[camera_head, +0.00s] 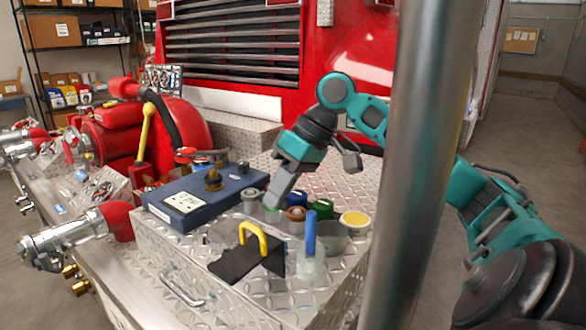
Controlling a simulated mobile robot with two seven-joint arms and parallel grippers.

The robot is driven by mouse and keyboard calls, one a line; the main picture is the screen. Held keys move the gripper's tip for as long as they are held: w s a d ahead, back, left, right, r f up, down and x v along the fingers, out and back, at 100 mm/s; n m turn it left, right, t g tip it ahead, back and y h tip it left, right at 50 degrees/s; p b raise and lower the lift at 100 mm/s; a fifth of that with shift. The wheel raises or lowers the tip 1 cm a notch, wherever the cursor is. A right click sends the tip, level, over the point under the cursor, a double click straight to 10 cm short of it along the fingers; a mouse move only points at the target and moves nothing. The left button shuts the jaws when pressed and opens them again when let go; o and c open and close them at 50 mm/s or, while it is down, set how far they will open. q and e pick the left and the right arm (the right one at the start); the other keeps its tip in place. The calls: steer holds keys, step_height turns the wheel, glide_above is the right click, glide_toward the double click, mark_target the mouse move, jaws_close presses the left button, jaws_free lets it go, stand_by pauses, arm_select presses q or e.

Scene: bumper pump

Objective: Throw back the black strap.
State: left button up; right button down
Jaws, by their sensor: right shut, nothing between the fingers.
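A black strap-like flap (235,265) lies on the diamond-plate top of the bumper box. It passes at a yellow handle (255,236), and one part of it stands up to the right of the handle. My right gripper (275,200) reaches down from the upper right. It is shut and empty, its tip above or beside the small caps behind the strap. It is apart from the strap. Whether its tip touches a cap I cannot tell. My left gripper is not in view.
A blue box (205,197) with a brass fitting stands left of the caps. A blue upright handle (311,235) and a yellow-topped cup (354,220) stand to the right. A grey pole (408,170) crosses in front of my right arm. A red pump (185,125) is behind left.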

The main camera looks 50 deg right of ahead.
mark_target(250, 224)
steer(key=shift+s+a+f, duration=0.1)
steer(key=shift+a+f, duration=0.05)
steer(key=shift+a, duration=0.5)
steer(key=shift+s+a+f, duration=0.1)
steer(key=shift+a, duration=0.5)
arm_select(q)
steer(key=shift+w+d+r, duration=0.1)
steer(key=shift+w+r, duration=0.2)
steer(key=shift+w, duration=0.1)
arm_select(e)
steer(key=shift+a+f, duration=0.15)
steer(key=shift+a, duration=0.25)
steer(key=shift+a+p, duration=0.5)
steer(key=shift+p, duration=0.45)
steer(key=shift+s+a+h+p, duration=0.1)
steer(key=shift+a+h+p, duration=0.15)
steer(key=shift+h+p, duration=0.15)
steer(key=shift+a+f, duration=0.1)
steer(key=shift+a, duration=0.05)
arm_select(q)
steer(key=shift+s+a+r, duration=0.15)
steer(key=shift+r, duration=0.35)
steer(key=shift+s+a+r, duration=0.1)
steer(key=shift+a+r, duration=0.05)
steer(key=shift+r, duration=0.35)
arm_select(e)
steer(key=shift+f, duration=0.1)
